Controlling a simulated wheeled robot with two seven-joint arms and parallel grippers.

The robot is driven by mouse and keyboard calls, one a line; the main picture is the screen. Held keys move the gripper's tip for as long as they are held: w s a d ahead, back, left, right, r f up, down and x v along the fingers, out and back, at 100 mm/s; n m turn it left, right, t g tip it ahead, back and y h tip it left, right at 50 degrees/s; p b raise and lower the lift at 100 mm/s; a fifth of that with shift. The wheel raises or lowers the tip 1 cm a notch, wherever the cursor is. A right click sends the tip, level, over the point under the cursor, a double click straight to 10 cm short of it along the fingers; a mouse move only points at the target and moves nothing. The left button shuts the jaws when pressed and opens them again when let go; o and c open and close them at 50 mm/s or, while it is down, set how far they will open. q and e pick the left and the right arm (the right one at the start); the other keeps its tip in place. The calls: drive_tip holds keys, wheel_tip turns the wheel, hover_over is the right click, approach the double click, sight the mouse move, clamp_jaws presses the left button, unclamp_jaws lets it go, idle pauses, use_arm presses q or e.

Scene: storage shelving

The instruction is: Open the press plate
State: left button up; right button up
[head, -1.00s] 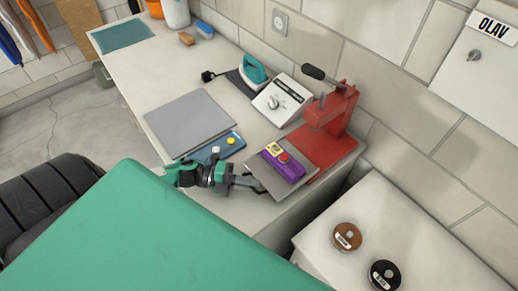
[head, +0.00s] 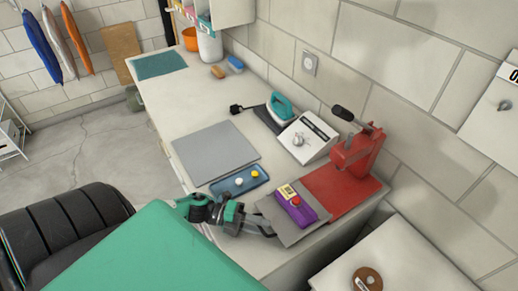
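The red lever press (head: 352,157) stands at the right end of the worktop, with a black-knobbed lever on top. A flat grey plate (head: 316,222) lies at the front of its red base. A purple box (head: 296,209) with a red button and a yellow part sits on this plate. Which part the task calls the press plate is unclear. My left gripper (head: 268,225) is at the plate's front-left edge, with its fingers apart. I cannot tell whether it touches the plate. My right gripper is out of view.
A white surface (head: 400,262) stands at lower right, across a gap. The wall is close behind.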

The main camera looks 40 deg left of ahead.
use_arm(q)
drive_tip(key=shift+s+a, duration=0.25)
drive_tip(key=shift+a, duration=0.25)
drive_tip(key=b+v, duration=0.3)
drive_tip(key=v, duration=0.8)
drive_tip(key=shift+a, duration=0.25)
drive_tip(key=shift+s+a+r, duration=0.15)
drive_tip(key=shift+s+a, duration=0.15)
drive_tip(key=shift+a, duration=0.25)
